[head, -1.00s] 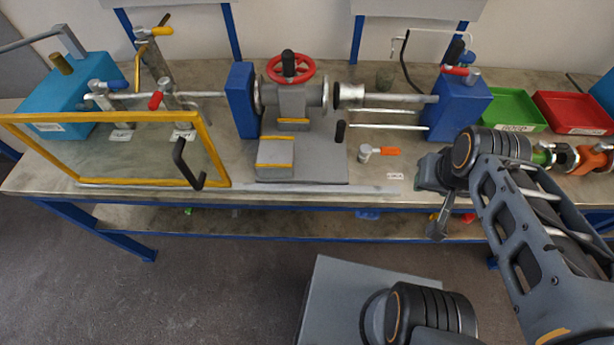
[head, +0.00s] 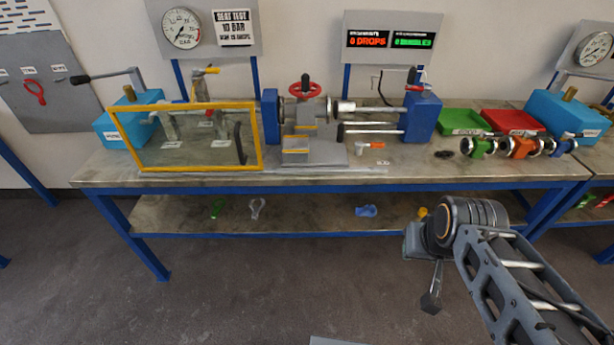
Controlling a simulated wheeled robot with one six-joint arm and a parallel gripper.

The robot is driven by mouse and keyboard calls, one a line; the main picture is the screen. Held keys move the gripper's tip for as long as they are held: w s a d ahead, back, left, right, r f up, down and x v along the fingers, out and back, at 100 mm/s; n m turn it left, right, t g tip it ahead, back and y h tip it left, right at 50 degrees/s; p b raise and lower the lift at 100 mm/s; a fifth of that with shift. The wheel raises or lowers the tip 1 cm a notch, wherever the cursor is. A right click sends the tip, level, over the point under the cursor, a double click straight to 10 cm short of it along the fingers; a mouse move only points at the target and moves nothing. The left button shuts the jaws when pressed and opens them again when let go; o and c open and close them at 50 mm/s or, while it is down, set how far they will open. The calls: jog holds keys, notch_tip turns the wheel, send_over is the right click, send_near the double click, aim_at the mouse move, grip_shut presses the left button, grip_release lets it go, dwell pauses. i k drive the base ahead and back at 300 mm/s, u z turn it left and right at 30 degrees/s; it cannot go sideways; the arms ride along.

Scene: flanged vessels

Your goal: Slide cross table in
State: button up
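What looks like the cross table (head: 315,160) is a grey block and plate with yellow-edged steps, in the middle of the bench in the head view. A grey valve-like body with a red handwheel (head: 304,90) stands over it. It lies between a blue block on the left (head: 270,117) and a blue block on the right (head: 422,117). A black knob (head: 340,133) is at its right side. My gripper (head: 430,285) is in front of the bench, lower right, apart from everything. Its fingers are mostly hidden, so its opening is unclear.
A yellow-framed clear guard (head: 258,140) stands at the bench's left. Green (head: 463,121) and red (head: 510,121) trays and several flanged vessels (head: 520,146) are at the right. An orange-handled piece (head: 370,146) lies right of the cross table. The floor before the bench is clear.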

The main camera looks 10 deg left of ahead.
aim_at(322, 145)
jog(key=u, duration=0.4)
jog(key=i, duration=0.9)
jog(key=u, duration=0.45)
jog(key=k, duration=1.3)
jog(key=u, duration=0.75)
jog(key=i, duration=1.55)
jog(key=z, duration=0.4)
